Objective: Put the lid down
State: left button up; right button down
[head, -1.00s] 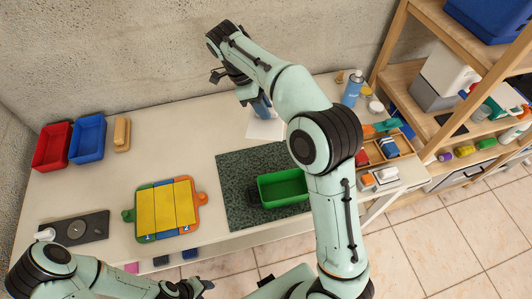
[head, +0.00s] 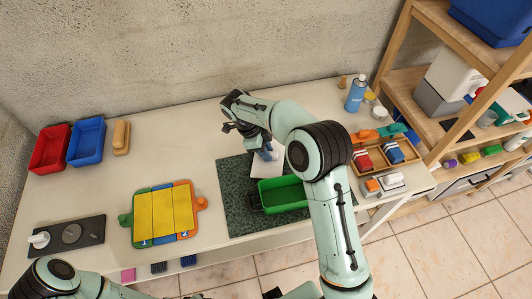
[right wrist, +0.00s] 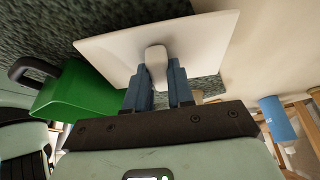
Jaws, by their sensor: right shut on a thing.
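The lid is a thin white plate with a knob; it shows in the head view (head: 263,168) and the right wrist view (right wrist: 210,38). My right gripper (head: 266,152) is shut on the knob, its blue fingers (right wrist: 160,88) on either side. The lid appears over the back part of the dark green speckled mat (head: 234,184), just behind the green box (head: 284,195). I cannot tell whether it touches the mat. The box is open on top, with a dark handle at its left. My left arm enters at the lower left; its gripper is out of frame.
A board with yellow panels (head: 163,213) lies left of the mat. Red (head: 49,150) and blue (head: 86,142) bins stand at the far left. A blue bottle (head: 356,94) and a divided wooden tray (head: 378,157) are at the right. The table behind the mat is clear.

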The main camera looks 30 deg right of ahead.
jog(key=shift+f, duration=0.65)
jog(key=shift+f, duration=0.2)
jog(key=c, duration=1)
grip_release()
jog(key=shift+r, duration=0.1)
pick_arm(q)
jog(key=shift+s+f, duration=0.1)
pick_arm(e)
jog(key=shift+a+r, duration=0.1)
jog(key=shift+r, duration=0.3)
pick_arm(q)
jog(key=w+r+p, duration=0.2)
jog(key=shift+w+r, duration=0.2)
jog(key=shift+r, duration=0.15)
pick_arm(e)
jog(key=v, duration=1.1)
jog(key=shift+w+a+r, duration=0.1)
jog(key=shift+w+r, duration=0.05)
jog(key=shift+r, duration=0.05)
